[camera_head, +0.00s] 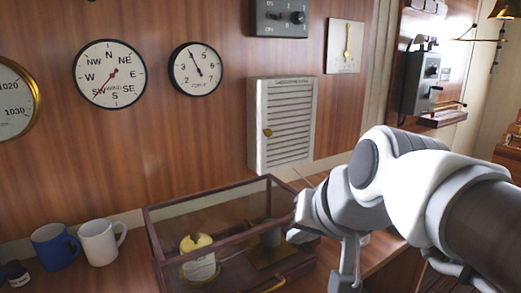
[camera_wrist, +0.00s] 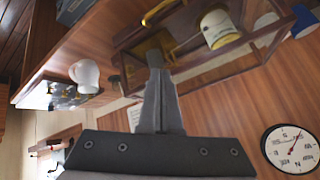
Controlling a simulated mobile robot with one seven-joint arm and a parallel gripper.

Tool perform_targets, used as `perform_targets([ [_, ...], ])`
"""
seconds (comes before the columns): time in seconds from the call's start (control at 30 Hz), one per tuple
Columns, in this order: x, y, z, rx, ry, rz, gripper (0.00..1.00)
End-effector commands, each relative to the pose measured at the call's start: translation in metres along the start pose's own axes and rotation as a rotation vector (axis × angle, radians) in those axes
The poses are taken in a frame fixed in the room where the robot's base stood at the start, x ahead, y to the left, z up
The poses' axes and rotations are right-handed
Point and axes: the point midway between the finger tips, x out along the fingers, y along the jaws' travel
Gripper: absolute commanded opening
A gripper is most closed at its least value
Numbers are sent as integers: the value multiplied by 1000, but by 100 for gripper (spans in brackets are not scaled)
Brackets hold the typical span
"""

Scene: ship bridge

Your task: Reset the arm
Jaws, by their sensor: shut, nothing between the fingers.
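My gripper (camera_wrist: 155,58) is shut and empty; its two fingers lie together in the middle of the wrist view. In the head view my arm reaches in from the right, bent, with the gripper end (camera_head: 345,272) pointing down at the lower edge of the picture. It is at the right side of a glass case with a dark wooden frame (camera_head: 205,193). The case also shows at the top of the wrist view (camera_wrist: 190,68), beyond the fingertips. I cannot tell whether the fingers touch it.
Inside the case stands a white drum with a yellow top (camera_head: 198,262). A blue mug (camera_head: 52,250) and a white mug (camera_head: 99,243) stand left of the case. A white louvred box (camera_head: 285,125) and round dials (camera_head: 110,75) are on the wooden wall behind.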

Motion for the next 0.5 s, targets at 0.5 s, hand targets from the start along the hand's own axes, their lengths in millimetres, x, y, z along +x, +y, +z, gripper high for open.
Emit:
perform_targets([
  [0.5,-59,84,55,-195,-161,245,0],
])
